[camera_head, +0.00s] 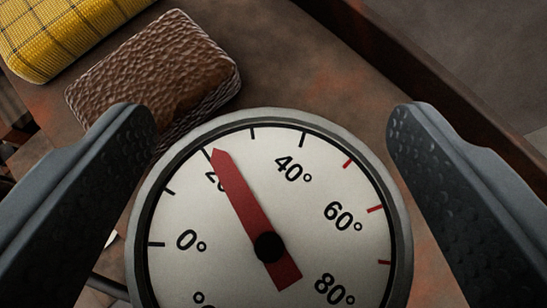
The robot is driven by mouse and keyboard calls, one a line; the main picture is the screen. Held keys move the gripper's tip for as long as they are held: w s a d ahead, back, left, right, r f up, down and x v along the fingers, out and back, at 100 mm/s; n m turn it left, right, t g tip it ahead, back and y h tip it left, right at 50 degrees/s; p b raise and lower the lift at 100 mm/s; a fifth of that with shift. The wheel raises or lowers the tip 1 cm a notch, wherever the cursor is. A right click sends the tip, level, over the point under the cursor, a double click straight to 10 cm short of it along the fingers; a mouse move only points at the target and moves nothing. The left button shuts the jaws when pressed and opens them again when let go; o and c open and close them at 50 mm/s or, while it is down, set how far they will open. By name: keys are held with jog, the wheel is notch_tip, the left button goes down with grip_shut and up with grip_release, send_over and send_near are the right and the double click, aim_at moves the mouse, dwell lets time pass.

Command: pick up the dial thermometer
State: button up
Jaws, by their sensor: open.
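The dial thermometer (300,215) fills the lower middle of the view, its round white face turned toward me inside a grey rim. It has black numerals, several red marks and a red needle pointing near 20°. Its lower part is cut off by the picture's bottom edge. My gripper (270,135) is open, with one dark dimpled finger on each side of the dial.
A brown, rough-textured block (155,75) lies just beyond the dial at upper left, partly behind the left finger. A yellow checked block (65,35) lies farther back. The rusty brown surface (330,85) is bare beyond the dial, with a raised edge (400,55) at right.

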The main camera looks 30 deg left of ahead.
jog(key=c, duration=1.1)
jog(key=shift+r, duration=0.1)
jog(key=shift+c, duration=0.4)
